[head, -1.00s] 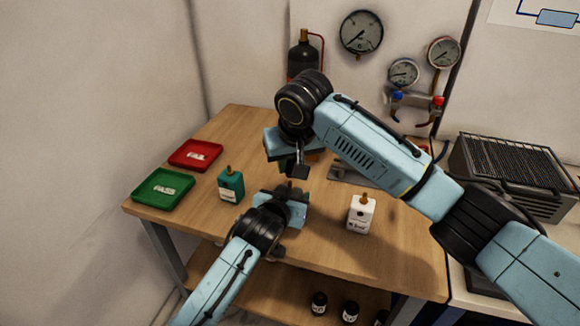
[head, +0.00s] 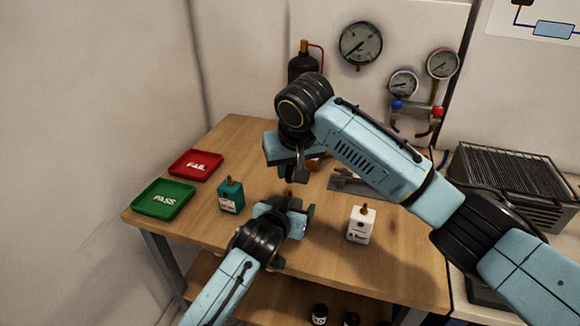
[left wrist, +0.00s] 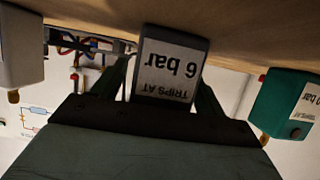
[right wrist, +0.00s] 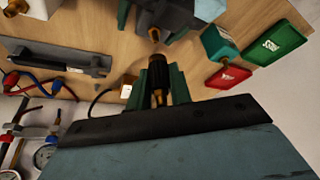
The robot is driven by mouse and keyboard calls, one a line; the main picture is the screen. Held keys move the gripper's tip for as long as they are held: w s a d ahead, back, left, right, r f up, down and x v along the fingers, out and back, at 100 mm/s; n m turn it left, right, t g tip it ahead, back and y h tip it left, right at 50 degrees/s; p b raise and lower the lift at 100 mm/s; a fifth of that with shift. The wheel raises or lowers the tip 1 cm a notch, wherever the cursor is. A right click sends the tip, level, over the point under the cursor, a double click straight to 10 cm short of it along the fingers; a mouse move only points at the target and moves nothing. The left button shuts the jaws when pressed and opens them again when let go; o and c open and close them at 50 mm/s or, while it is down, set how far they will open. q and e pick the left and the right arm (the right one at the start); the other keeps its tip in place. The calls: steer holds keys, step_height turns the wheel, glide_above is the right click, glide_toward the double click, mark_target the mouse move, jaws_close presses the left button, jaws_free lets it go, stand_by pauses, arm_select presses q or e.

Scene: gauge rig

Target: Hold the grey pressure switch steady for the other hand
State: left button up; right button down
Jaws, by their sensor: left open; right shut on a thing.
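The grey pressure switch (left wrist: 168,66), labelled "TRIPS AT 6 bar", shows upside down in the left wrist view. It stands between the fingers of my open left gripper (left wrist: 162,92). In the right wrist view its grey body (right wrist: 167,17) and brass port (right wrist: 153,35) show beyond my right gripper. In the head view my left gripper (head: 296,205) is low over the table and largely hides the switch. My right gripper (right wrist: 156,88), above it, is shut on a black and brass fitting (right wrist: 158,72) whose end is close to the brass port; contact is unclear.
A teal switch (head: 231,196) stands left and a white one (head: 361,226) right of my left gripper. The green PASS tray (head: 163,200) and red FAIL tray (head: 196,165) are at the table's left. A grey bracket (right wrist: 60,59) lies behind. Gauges (head: 361,43) hang on the wall.

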arm_select(q)
steer(key=v, duration=1.2)
arm_select(e)
step_height(320, 180, up, 9)
steer(key=p, duration=0.9)
arm_select(q)
step_height(320, 180, up, 7)
arm_select(e)
steer(key=shift+f, duration=0.1)
arm_select(q)
steer(key=shift+f, duration=0.1)
